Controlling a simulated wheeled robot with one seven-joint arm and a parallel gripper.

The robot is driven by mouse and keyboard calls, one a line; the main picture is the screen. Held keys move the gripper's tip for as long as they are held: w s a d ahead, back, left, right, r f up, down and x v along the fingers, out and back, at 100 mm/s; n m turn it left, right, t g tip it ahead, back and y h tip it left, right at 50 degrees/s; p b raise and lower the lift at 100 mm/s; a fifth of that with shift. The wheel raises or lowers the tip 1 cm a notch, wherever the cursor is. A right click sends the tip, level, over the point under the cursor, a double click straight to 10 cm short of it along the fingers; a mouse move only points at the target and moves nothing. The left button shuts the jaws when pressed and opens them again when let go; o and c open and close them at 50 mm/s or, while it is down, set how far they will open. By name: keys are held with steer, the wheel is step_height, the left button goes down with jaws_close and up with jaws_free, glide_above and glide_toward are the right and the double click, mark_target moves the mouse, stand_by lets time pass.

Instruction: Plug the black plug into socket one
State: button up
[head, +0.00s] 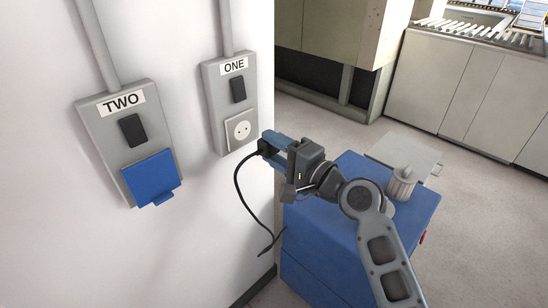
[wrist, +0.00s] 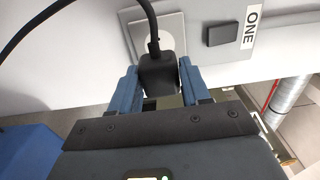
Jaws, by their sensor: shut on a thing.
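Socket one (head: 241,128) is a round two-hole outlet in a light square plate on the grey panel marked ONE (head: 234,66). Its plate shows partly in the wrist view (wrist: 172,27), behind the plug. My gripper (head: 271,145) is shut on the black plug (head: 265,147), in front of and slightly below right of the socket in the head view. In the wrist view the plug (wrist: 157,72) sits between the two blue fingers, and its cord covers part of the outlet. The plug looks apart from the socket in the head view. Its prongs are hidden.
The panel marked TWO (head: 124,101) has a closed blue cover (head: 151,177). The black cord (head: 243,205) hangs from the plug beside the wall. The wall ends just right of socket one.

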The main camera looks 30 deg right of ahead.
mark_target(242, 131)
steer(key=shift+w, duration=0.1)
steer(key=shift+x, duration=2.85)
steer(key=shift+w+a, duration=0.2)
steer(key=shift+w, duration=0.35)
stand_by(0.5)
steer(key=o, duration=1.2)
steer(key=shift+s, duration=0.1)
steer(key=b+v, duration=0.1)
steer(key=v, duration=0.6)
steer(key=shift+s+d, duration=0.15)
steer(key=shift+s, duration=0.2)
